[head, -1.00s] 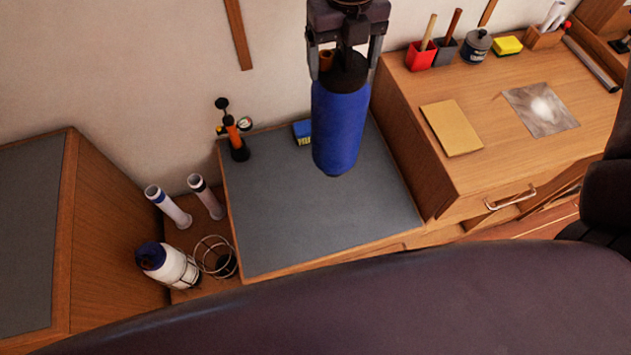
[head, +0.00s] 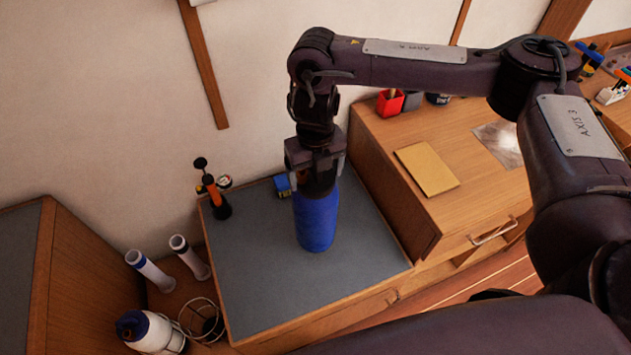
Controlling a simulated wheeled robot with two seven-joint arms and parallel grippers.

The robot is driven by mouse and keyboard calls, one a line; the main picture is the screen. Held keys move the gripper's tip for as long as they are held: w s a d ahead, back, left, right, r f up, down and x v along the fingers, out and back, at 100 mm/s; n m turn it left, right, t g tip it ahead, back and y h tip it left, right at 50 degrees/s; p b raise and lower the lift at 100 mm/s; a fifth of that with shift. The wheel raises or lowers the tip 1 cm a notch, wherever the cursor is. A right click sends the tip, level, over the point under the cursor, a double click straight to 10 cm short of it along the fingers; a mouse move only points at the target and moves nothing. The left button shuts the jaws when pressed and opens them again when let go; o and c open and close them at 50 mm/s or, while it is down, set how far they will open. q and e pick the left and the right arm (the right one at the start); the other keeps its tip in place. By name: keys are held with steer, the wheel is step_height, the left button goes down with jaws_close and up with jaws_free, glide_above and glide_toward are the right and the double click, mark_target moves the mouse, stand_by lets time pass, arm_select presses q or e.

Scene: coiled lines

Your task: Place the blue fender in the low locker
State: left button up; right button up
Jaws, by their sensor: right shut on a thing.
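The blue fender (head: 317,220) is an upright blue cylinder with a dark top, over the grey top of a low wooden cabinet (head: 260,275). My right gripper (head: 316,180) is shut on the fender's dark top end from above. I cannot tell whether the fender's lower end touches the grey surface. My left gripper is not in view.
An orange and black pump (head: 213,195) and a small blue-and-yellow box (head: 283,186) stand at the back of the grey top. A higher wooden cabinet (head: 400,215) rises at right.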

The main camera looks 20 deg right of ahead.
steer(key=shift+f, duration=1.75)
steer(key=shift+f+b, duration=0.1)
steer(key=shift+b, duration=0.2)
steer(key=o, duration=1.9)
steer(key=shift+r, duration=0.3)
step_height(320, 180, up, 12)
steer(key=shift+f, duration=0.2)
